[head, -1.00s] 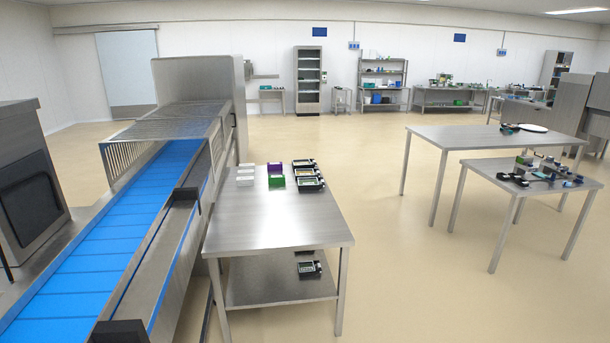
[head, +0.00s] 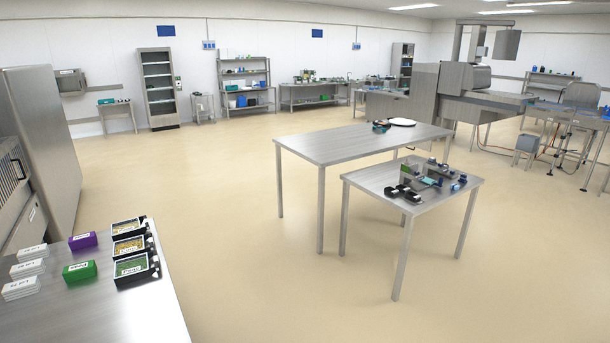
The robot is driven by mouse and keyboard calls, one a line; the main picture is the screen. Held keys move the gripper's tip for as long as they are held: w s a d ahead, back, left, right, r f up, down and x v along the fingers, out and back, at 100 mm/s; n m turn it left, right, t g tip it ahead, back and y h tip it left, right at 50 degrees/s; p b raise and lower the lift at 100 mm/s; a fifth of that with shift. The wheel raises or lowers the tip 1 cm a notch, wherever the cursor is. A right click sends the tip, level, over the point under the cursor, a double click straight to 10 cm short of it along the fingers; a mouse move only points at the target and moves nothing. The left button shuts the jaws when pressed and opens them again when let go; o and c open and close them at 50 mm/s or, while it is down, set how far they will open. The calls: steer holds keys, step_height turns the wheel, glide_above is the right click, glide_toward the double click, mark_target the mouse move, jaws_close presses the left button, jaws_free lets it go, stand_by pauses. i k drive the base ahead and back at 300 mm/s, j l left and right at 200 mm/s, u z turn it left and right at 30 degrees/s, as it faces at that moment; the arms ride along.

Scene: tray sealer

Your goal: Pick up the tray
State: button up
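Three small black trays stand in a row on the steel table at the lower left: a far one (head: 114,234), a middle one (head: 114,254) and a near one (head: 117,284). The nearest holds something green, the middle one something yellowish; each has a labelled front and dark parts at its right side. I cannot tell which one the task means. My gripper is not in view.
White stacks (head: 22,289), a purple box (head: 82,241) and a green box (head: 79,271) sit left of the trays on the steel table (head: 130,318). Two more steel tables (head: 330,147) stand right of centre. Open floor (head: 230,230) lies between.

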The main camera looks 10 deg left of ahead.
mark_target(135, 246)
steer(key=i+u, duration=0.2)
steer(key=i, duration=0.3)
steer(key=i+u, duration=0.2)
steer(key=i, duration=0.3)
steer(key=i+u, duration=0.25)
steer(key=i, duration=0.25)
steer(key=i+l+u, duration=0.2)
steer(key=i, duration=0.3)
steer(key=i+l+u, duration=0.2)
steer(key=i, duration=0.25)
steer(key=i+j+u, duration=0.4)
steer(key=i, duration=0.3)
steer(key=i+u, duration=0.4)
steer(key=i, duration=0.3)
steer(key=i+j+u, duration=0.2)
steer(key=j, duration=0.1)
